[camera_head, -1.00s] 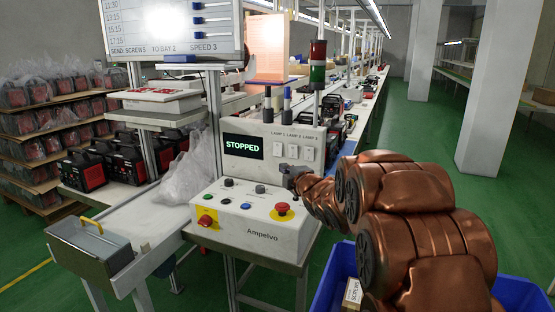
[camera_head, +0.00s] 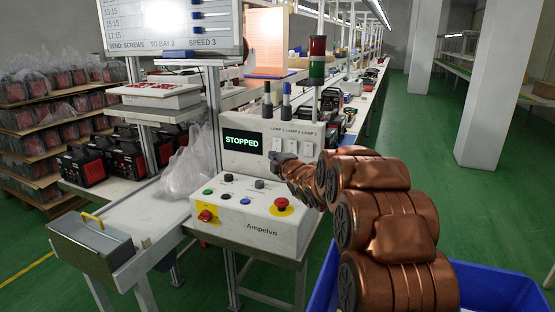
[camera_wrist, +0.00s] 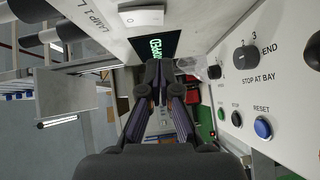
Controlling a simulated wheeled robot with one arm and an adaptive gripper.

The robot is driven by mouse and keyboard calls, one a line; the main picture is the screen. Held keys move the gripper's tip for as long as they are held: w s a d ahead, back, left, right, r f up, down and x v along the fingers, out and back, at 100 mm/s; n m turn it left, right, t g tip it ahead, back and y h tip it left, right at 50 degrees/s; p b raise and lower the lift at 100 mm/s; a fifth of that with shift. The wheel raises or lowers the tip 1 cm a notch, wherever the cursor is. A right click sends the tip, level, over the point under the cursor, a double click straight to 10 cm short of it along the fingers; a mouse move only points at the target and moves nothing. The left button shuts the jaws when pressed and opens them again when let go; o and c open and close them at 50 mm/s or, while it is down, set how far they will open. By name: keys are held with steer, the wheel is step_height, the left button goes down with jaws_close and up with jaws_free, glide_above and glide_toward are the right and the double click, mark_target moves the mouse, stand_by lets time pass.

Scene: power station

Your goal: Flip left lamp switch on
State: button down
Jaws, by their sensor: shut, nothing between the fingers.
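The left lamp switch, a white rocker (camera_head: 277,144), sits under the LAMP 1 label on the grey upright panel (camera_head: 241,158). It also shows near the top of the wrist view (camera_wrist: 142,18). The LAMP 2 switch (camera_head: 291,146) and LAMP 3 switch (camera_head: 307,149) stand to its right. My gripper (camera_head: 275,158) is shut and empty, just below the left switch in the head view. In the wrist view its dark fingertips (camera_wrist: 159,71) point toward the panel beside the green-lettered screen. I cannot tell whether they touch the panel.
The screen (camera_head: 242,142) reads STOPPED. Below it, the sloped console (camera_head: 250,221) carries a red stop button (camera_head: 281,203), several knobs and coloured buttons. A signal tower (camera_head: 317,60) stands behind the panel. A blue bin (camera_head: 495,288) is at the lower right.

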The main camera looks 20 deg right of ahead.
mark_target(274, 150)
steer(key=shift+w+d+f+p, duration=0.1)
steer(key=shift+w+d+p, duration=0.3)
steer(key=shift+w, duration=0.3)
steer(key=shift+w+d+f+p, duration=0.1)
steer(key=shift+w+d+p, duration=0.05)
steer(key=shift+w+d, duration=0.5)
steer(key=shift+w+d+f+p, duration=0.1)
steer(key=shift+w+d+p, duration=0.25)
steer(key=shift+w, duration=0.4)
steer(key=shift+f+b, duration=0.1)
steer(key=shift+b, duration=0.25)
steer(key=shift+w+d+b, duration=0.1)
steer(key=shift+d+b, duration=0.05)
steer(key=shift+b, duration=0.35)
